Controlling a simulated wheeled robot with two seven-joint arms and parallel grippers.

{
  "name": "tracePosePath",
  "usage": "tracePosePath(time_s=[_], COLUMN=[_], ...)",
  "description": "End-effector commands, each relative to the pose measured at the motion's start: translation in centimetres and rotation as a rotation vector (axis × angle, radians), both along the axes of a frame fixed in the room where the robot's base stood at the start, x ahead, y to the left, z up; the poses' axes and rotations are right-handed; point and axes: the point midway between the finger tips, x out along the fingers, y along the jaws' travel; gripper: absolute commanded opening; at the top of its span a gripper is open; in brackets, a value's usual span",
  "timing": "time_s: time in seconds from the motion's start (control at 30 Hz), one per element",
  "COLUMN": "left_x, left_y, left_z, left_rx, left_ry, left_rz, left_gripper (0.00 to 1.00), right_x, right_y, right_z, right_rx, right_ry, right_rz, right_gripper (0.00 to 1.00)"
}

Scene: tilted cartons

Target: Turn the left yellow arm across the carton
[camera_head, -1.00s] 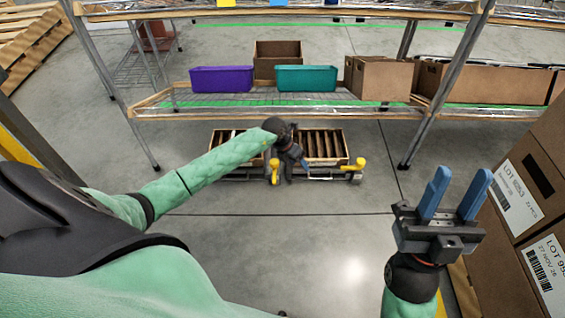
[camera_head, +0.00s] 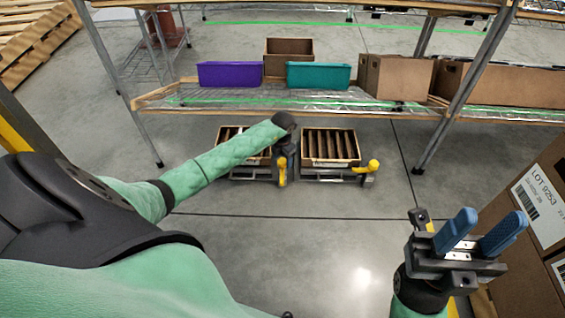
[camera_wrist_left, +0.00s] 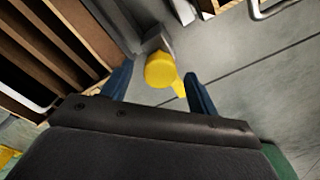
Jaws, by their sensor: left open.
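Two open cartons with brown slats inside sit on low metal stands beneath the shelf. My left arm partly covers the left carton (camera_head: 229,133); the right carton (camera_head: 331,146) is in clear view. The left yellow arm (camera_head: 282,174) points toward me, beside the left carton. A second yellow arm (camera_head: 370,168) is at the right stand. My left gripper (camera_head: 284,160) is over the left yellow arm, its fingers hidden in the head view. In the left wrist view its open blue fingers (camera_wrist_left: 158,74) stand either side of the yellow arm (camera_wrist_left: 160,71); contact is unclear. My right gripper (camera_head: 491,222) is open and empty.
A wire shelf (camera_head: 290,101) above the stands carries a purple bin (camera_head: 230,75), a teal bin (camera_head: 318,76) and brown boxes (camera_head: 395,77). Labelled boxes (camera_head: 535,215) stand close to my right gripper. The floor (camera_head: 300,250) in front is clear.

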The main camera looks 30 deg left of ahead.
Motion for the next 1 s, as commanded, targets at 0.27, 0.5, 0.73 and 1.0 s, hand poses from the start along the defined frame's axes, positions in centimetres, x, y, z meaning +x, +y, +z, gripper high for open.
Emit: tracePosePath(time_s=[0.27, 0.5, 0.73, 1.0], left_x=[0.01, 0.0, 0.0, -0.53], left_y=[0.03, 0.02, 0.02, 0.89], left_z=[-1.27, -1.25, -1.24, -1.13], left_rx=[-0.001, -0.001, 0.0, 0.002], left_ry=[-0.001, -0.001, -0.001, 0.0], left_rz=[0.0, 0.0, 0.0, -0.013], left_gripper=[0.59, 0.36, 0.0, 0.0], right_x=[0.0, 0.02, 0.03, 0.06], right_y=[0.13, 0.13, 0.13, 0.08], right_z=[-0.59, -0.6, -0.56, 0.0], right_rx=[-0.012, -0.012, -0.011, -0.004], right_ry=[0.003, 0.004, 0.004, 0.001], right_rz=[-0.004, -0.003, -0.003, -0.002], right_gripper=[0.39, 0.39, 0.39, 0.39])
